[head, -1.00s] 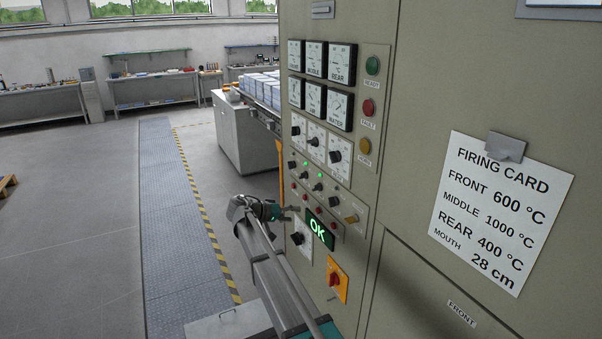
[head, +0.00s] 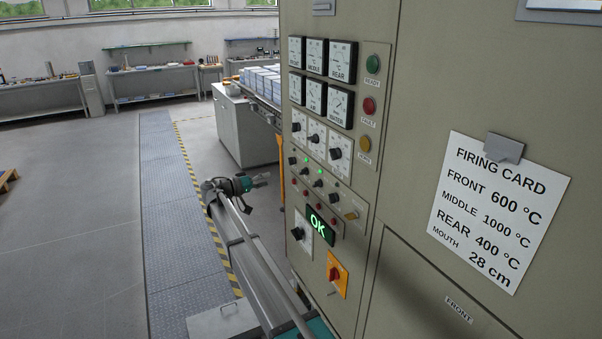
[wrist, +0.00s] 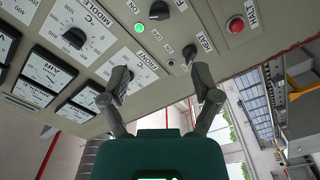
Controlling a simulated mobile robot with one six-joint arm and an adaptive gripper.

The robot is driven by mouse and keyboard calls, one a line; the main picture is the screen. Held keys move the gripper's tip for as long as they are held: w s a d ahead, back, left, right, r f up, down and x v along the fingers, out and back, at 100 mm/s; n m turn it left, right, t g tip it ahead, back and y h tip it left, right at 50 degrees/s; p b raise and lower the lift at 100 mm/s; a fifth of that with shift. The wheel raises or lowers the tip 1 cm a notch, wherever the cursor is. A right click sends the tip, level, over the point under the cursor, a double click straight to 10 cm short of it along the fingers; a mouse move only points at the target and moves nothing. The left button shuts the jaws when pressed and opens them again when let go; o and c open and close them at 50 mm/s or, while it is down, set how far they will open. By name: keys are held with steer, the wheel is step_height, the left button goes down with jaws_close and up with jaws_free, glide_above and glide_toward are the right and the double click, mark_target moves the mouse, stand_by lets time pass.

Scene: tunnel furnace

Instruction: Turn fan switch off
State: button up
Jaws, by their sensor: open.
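In the head view my gripper (head: 264,180) is left of the panel edge, apart from the switch row (head: 318,184).
Another black switch (wrist: 158,10) with a lit green lamp (wrist: 139,27) is close by. A red button (wrist: 236,24) and dial knobs (wrist: 74,38) crowd the panel. An orange-plated red switch (head: 336,275) is lower.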

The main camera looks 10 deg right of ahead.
mark_target(304, 171)
steer(key=x, duration=1.3)
steer(key=shift+w+d+f, duration=0.1)
steer(key=shift+d, duration=0.15)
jaws_close()
